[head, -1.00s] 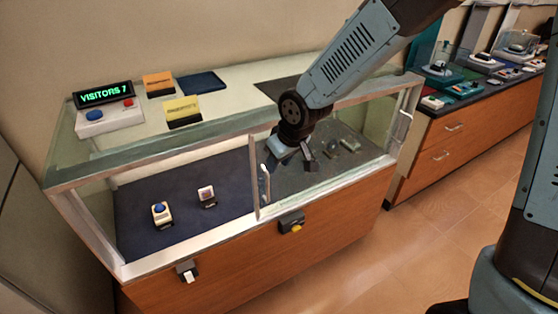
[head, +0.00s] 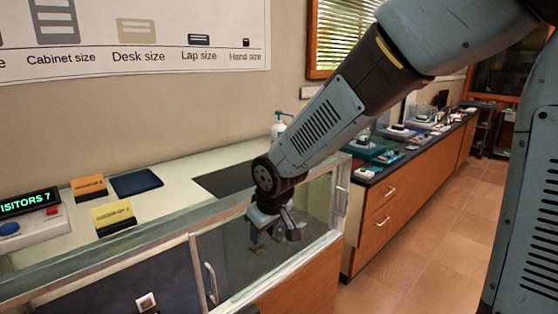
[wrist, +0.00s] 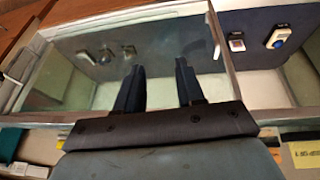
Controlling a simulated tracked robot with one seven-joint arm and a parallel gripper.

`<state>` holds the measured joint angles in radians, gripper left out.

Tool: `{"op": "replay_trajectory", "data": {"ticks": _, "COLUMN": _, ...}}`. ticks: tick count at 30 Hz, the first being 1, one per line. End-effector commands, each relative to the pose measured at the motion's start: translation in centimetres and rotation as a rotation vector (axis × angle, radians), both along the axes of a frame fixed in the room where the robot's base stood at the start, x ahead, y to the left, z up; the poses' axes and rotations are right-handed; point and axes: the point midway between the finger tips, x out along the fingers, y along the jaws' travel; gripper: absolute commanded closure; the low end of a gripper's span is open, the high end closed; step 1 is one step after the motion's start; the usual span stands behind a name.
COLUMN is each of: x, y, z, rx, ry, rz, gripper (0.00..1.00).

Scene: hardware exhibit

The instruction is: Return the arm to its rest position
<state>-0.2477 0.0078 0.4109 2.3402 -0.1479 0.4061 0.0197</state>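My arm reaches from the upper right, over the glass display case (head: 180,256). My gripper (head: 272,234) points down at the right half of the case's front. In the wrist view my gripper (wrist: 160,68) shows two dark fingers set apart, with nothing between them. I cannot tell whether the fingertips touch the glass.
The sign (head: 28,203) and the blue pad (head: 136,182) are on the case top at left. A pump bottle (head: 278,125) stands behind it. A counter (head: 385,205) with exhibits runs along the right. The tiled floor (head: 440,225) there is clear.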

Motion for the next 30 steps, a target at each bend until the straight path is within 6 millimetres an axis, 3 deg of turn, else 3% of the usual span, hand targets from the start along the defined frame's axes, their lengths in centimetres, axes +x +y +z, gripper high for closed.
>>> {"op": "replay_trajectory", "data": {"ticks": 7, "x": -0.5, "y": -8.2, "z": 5.1, "rx": -0.023, "ry": -0.041, "rz": -0.187, "gripper": 0.62}}
{"op": "replay_trajectory", "data": {"ticks": 14, "x": -2.8, "y": -15.0, "z": 9.0, "rx": -0.017, "ry": -0.061, "rz": -0.356, "gripper": 0.62}}
{"op": "replay_trajectory", "data": {"ticks": 24, "x": -8.8, "y": -23.3, "z": 13.2, "rx": 0.044, "ry": -0.074, "rz": -0.585, "gripper": 0.62}}
{"op": "replay_trajectory", "data": {"ticks": 30, "x": -12.6, "y": -26.4, "z": 14.4, "rx": 0.097, "ry": -0.072, "rz": -0.688, "gripper": 0.62}}
